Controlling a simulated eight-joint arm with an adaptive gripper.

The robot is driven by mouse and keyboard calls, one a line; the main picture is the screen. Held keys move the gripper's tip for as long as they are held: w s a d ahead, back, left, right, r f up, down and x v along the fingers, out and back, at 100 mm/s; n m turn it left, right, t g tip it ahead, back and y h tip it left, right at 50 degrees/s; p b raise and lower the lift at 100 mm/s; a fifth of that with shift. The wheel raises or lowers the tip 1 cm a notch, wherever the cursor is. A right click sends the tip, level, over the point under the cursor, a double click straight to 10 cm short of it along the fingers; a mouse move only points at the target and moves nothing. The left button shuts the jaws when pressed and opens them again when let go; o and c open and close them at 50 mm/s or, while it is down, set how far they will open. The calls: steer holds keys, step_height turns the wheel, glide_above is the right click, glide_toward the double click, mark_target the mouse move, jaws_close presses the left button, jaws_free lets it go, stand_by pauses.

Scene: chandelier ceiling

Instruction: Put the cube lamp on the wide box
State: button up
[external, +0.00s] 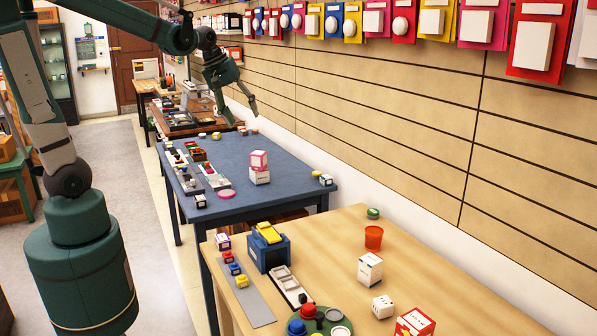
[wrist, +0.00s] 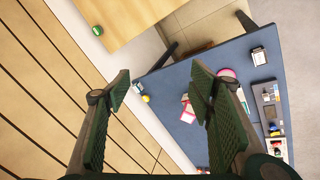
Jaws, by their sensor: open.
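I cannot tell for certain which thing is the cube lamp or the wide box. A pink-and-white cube (external: 259,159) sits on a white box (external: 260,177) on the blue table (external: 290,178). In the wrist view a pink-and-white thing (wrist: 187,110) is partly hidden by my right finger. A white box with dark print (external: 370,270), a die-like white cube (external: 383,306) and a red-and-white box (external: 414,323) stand on the wooden table (external: 440,270). My gripper (external: 244,118) is open and empty, high above the far part of the blue table.
A blue box with a yellow top (external: 268,248), an orange cup (external: 373,238) and a green round thing (external: 373,213) are on the wooden table. Small blocks and a pink disc (external: 226,194) lie on the blue table. The slatted wall (external: 400,110) rises along the right.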

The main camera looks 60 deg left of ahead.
steer(key=s+d+f+m+t, duration=0.2)
steer(key=s+d+m, duration=0.9)
steer(key=s, duration=0.7)
steer(key=shift+s+d+f+t, duration=0.3)
steer(key=shift+d+f, duration=0.25)
steer(key=shift+d, duration=0.7)
